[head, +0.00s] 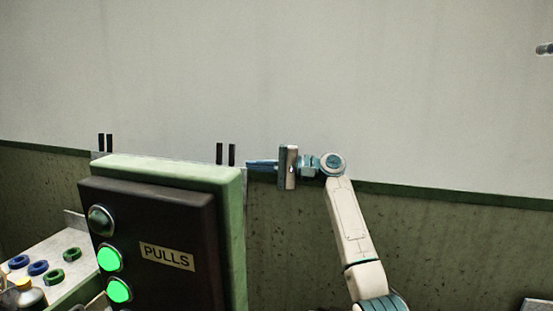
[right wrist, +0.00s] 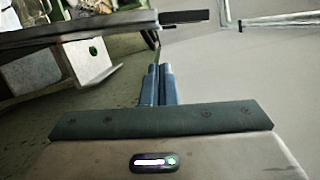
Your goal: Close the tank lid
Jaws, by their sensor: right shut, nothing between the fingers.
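I cannot clearly make out a tank or its lid. A thin grey plate (head: 244,215) stands upright behind the green box in the head view, with pairs of black bars above its top; I cannot tell whether it is the lid. My right gripper (head: 249,164) is shut and empty, pointing left near the top right corner of the box and plate. In the right wrist view the shut blue fingers (right wrist: 159,72) lie just below a long dark edge with a black bar (right wrist: 184,16). I cannot tell whether they touch anything. My left gripper is out of view.
The green box (head: 170,170) has a dark front panel with a "PULLS" label (head: 167,257) and round lamps, two lit green. At lower left, blue and green rings lie on a pale surface (head: 35,252) near a bottle (head: 30,296).

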